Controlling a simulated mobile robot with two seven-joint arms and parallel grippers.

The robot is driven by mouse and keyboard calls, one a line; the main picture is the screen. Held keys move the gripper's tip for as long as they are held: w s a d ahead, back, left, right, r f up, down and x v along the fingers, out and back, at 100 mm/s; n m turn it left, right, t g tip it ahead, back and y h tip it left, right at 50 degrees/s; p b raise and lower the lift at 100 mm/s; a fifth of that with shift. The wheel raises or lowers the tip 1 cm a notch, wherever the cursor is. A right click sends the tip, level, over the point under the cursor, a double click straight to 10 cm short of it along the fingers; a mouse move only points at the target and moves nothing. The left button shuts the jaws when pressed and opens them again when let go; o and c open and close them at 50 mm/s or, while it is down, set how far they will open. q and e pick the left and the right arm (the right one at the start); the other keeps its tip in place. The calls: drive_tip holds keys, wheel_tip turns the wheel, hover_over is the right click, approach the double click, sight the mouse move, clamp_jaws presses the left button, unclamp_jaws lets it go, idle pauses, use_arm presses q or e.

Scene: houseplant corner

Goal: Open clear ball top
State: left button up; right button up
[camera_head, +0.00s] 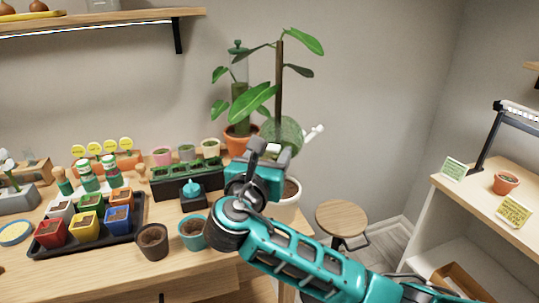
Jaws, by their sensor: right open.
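A see-through green ball (284,131) shows behind my right gripper, in front of the plant's dark stem. Its lower part is hidden by the gripper, so I cannot tell what it rests on or whether its top is open. A white spout-like piece (314,133) sticks out to its right. My right gripper (268,147) is open and its tips overlap the ball's lower edge in the picture. I cannot tell whether they touch it. My left gripper is not in view.
A white pot (289,205) stands partly behind my right arm. A black seedling tray (172,183), a teal pot (193,235) and a brown pot (152,242) stand on the wooden table to the left. A round stool (342,217) and a shelf (481,205) are to the right.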

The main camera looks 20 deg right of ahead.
clamp_jaws()
idle(0.3)
idle(0.4)
